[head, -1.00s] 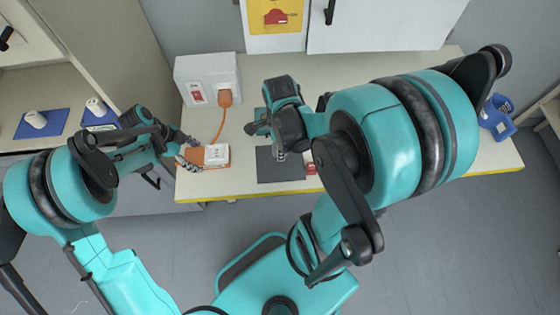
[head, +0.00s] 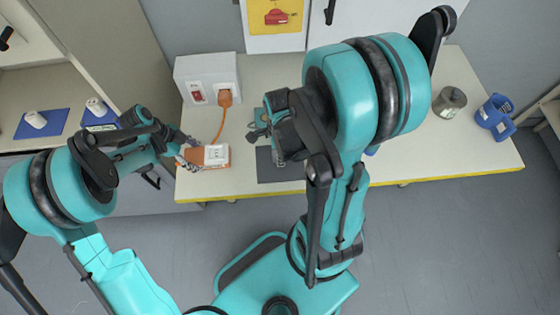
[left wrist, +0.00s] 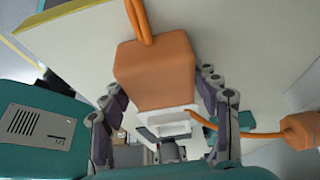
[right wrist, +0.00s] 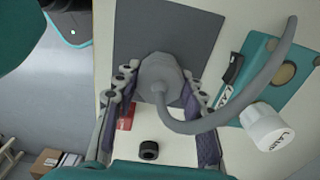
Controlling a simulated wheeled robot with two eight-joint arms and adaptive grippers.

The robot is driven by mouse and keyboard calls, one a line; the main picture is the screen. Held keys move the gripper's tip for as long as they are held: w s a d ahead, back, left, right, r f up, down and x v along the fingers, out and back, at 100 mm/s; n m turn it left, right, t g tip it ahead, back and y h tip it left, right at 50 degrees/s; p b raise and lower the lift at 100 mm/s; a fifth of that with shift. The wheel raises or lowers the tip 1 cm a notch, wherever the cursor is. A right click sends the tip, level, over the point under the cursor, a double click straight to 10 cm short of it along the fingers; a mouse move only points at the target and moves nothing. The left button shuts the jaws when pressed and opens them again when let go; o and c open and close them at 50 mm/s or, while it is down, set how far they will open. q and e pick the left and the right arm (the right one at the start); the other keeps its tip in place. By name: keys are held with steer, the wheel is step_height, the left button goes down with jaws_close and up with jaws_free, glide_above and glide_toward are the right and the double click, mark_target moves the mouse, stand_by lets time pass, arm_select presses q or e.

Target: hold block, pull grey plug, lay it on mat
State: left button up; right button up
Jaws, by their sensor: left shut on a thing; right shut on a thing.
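The orange block (head: 217,155) with a white socket face is at the left of the table. My left gripper (head: 190,157) is shut on the block, which fills its jaws in the left wrist view (left wrist: 155,65). The grey plug (right wrist: 158,72) is between the fingers of my right gripper (right wrist: 160,95), which is shut on it. Its grey cord curves to the right. The dark grey mat (right wrist: 140,30) lies behind the plug in that view; whether they touch I cannot tell. In the head view my right arm covers part of the mat (head: 268,172) and hides the plug.
A wall box with a red switch (head: 196,92) and an orange plug (head: 225,97) stands behind the block. A teal unit (right wrist: 262,75) and a white "LAMP" cylinder (right wrist: 265,127) are beside the mat.

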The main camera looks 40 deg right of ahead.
steer(key=shift+f, duration=0.7)
steer(key=o, duration=1.4)
steer(key=shift+c, duration=0.2)
step_height(320, 180, up, 12)
arm_select(q)
steer(key=o, duration=1.6)
steer(key=shift+o, duration=0.2)
